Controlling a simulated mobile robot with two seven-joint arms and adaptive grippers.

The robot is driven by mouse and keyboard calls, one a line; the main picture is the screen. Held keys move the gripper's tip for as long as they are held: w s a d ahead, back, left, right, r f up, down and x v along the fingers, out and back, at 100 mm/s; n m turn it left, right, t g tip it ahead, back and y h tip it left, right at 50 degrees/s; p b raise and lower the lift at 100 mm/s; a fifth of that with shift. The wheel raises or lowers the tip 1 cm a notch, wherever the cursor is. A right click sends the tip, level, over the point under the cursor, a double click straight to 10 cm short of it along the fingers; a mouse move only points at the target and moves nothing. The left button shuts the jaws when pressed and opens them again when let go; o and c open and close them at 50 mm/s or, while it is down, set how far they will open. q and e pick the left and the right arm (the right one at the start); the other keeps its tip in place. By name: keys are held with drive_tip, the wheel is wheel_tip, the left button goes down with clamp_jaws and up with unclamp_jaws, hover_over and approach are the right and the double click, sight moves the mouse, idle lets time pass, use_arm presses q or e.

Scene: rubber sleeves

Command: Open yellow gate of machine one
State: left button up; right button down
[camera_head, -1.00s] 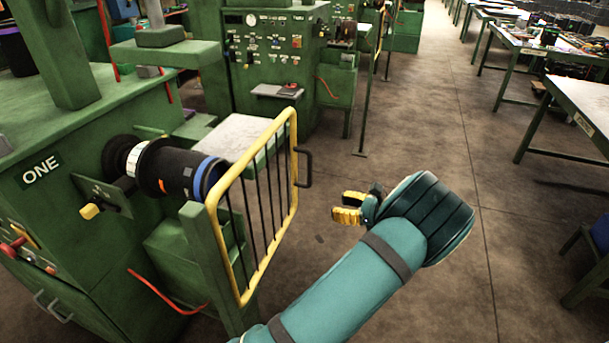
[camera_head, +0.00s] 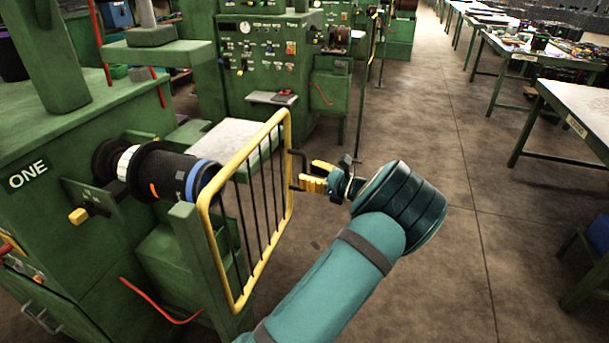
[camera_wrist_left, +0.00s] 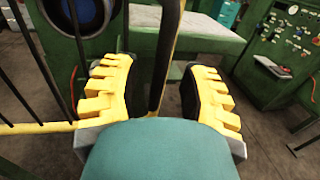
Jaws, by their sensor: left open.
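The yellow gate (camera_head: 203,225) of machine one (camera_head: 60,225) stands in front of the black roll with a blue band (camera_head: 202,178). It has a yellow frame with dark upright bars and a black handle (camera_head: 292,153) on its far edge. My left gripper (camera_head: 310,176) has its yellow fingers at this handle, on the gate's right side. In the left wrist view the gripper (camera_wrist_left: 160,92) is open, with a dark upright bar, seemingly the handle, between its fingers. Contact cannot be made out. My right gripper is not in view.
A green post (camera_head: 198,262) carries the gate's near side. A pale shelf (camera_head: 232,136) lies behind the gate. Another green machine (camera_head: 255,50) stands beyond. Worktables (camera_head: 575,105) line the right; the floor (camera_head: 440,130) between is clear.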

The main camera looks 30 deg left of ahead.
use_arm(q)
drive_tip(key=shift+a, duration=0.85)
drive_tip(key=shift+o, duration=0.3)
clamp_jaws()
drive_tip(key=shift+d, duration=0.15)
